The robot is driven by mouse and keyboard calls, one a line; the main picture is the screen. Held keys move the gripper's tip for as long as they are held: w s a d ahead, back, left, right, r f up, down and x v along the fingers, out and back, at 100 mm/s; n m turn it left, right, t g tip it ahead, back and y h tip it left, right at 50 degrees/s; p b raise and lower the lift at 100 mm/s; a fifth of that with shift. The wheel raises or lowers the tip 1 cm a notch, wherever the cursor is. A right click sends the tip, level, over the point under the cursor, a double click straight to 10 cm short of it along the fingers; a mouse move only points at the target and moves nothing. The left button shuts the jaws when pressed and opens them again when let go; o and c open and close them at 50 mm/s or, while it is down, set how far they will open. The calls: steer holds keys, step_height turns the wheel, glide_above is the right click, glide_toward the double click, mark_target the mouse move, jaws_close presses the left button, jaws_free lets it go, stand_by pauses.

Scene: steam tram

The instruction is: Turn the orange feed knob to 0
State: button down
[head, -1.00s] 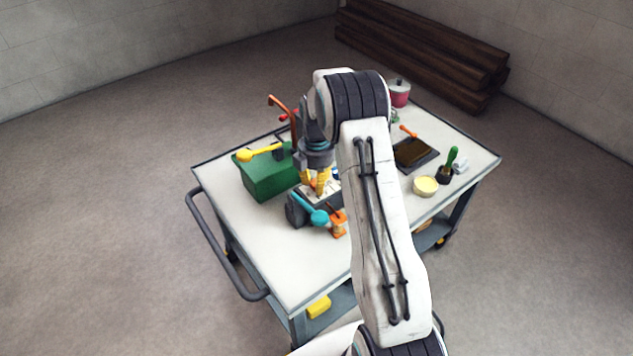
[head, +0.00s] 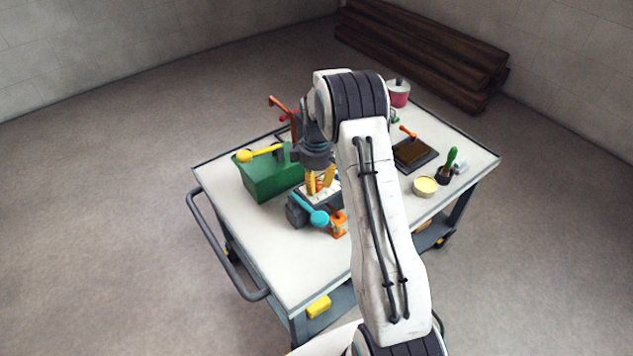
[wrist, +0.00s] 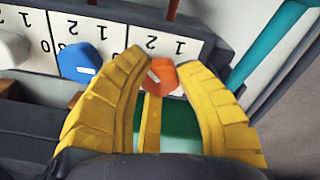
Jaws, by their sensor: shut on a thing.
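The orange feed knob (wrist: 162,76) sits on a pale number plate (wrist: 125,38) in the wrist view. It has a short white mark on its face, and the numbers 2 and 1 show above it. My gripper (wrist: 164,66) is shut on the knob, a yellow finger on each side. The fingers hide part of the plate, and I cannot read a 0 beside this knob. In the head view my gripper (head: 320,186) is down at the panel on the cart, with a bit of orange between the fingers.
A blue knob (wrist: 79,62) and a white knob (wrist: 12,49) stand left of the orange one. A teal lever (wrist: 268,42) rises close on the right. A green box (head: 270,181) with a yellow lever (head: 260,154) stands beside the panel on the cart.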

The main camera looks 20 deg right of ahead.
steer(key=m, duration=0.4)
steer(key=shift+s+f+m, duration=0.1)
steer(key=shift+m, duration=0.3)
steer(key=m, duration=0.3)
steer(key=shift+m, duration=0.3)
steer(key=m, duration=1.3)
steer(key=shift+m, duration=0.3)
steer(key=m, duration=0.5)
steer(key=shift+m, duration=0.4)
